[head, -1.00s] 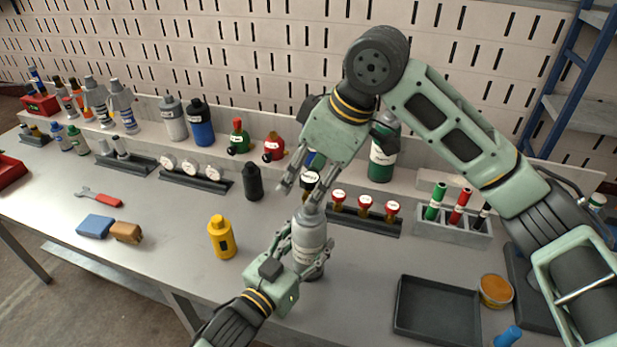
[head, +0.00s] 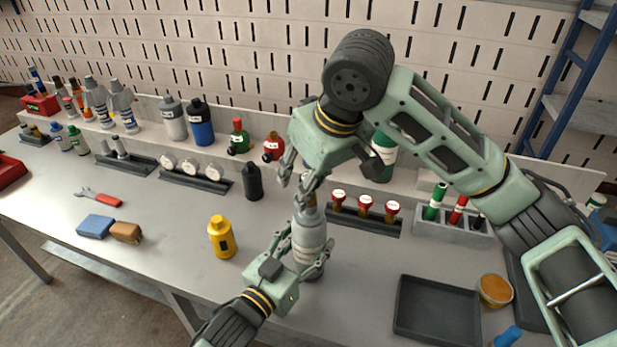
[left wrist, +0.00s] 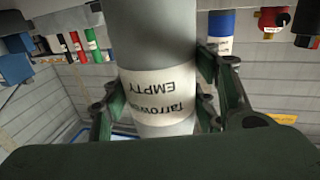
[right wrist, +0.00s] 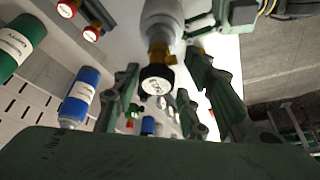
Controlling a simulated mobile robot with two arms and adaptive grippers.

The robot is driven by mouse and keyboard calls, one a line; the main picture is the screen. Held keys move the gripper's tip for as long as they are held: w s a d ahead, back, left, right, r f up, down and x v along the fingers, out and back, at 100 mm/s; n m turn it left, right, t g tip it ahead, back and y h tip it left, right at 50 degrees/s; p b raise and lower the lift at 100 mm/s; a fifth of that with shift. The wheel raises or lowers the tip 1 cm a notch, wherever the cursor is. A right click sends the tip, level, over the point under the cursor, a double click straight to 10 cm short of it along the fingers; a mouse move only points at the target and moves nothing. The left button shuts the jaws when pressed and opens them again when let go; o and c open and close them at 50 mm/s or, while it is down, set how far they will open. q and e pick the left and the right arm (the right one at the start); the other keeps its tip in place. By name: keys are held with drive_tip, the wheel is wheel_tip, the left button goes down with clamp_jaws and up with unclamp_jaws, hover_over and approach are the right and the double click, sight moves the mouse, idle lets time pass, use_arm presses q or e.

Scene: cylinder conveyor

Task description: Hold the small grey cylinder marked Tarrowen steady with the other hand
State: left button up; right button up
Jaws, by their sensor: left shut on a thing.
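The small grey cylinder (head: 310,234) stands upright near the bench's front. Its white label, reading "Tarrowen EMPTY", appears upside down in the left wrist view (left wrist: 160,92). My left gripper (head: 304,250) is shut around its body, one finger on each side. My right gripper (head: 294,190) is above the cylinder's top, fingers pointing down. In the right wrist view, a brass fitting with a round black-rimmed gauge (right wrist: 157,80) is at the cylinder's top, between the right fingers (right wrist: 163,75), which are apart with gaps beside it. The right hand mostly hides the fitting in the head view.
A yellow bottle (head: 221,238) stands left of the cylinder, a black one (head: 252,182) behind it. A dark tray (head: 437,311) lies front right. The bench between cylinder and tray is clear.

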drive_tip(key=shift+w+d, duration=0.1)
drive_tip(key=shift+f, duration=1.25)
clamp_jaws()
idle(0.4)
drive_tip(key=n+g+y, duration=0.1)
drive_tip(key=n, duration=0.4)
drive_tip(key=shift+n+g, duration=0.4)
drive_tip(key=shift+n, duration=0.2)
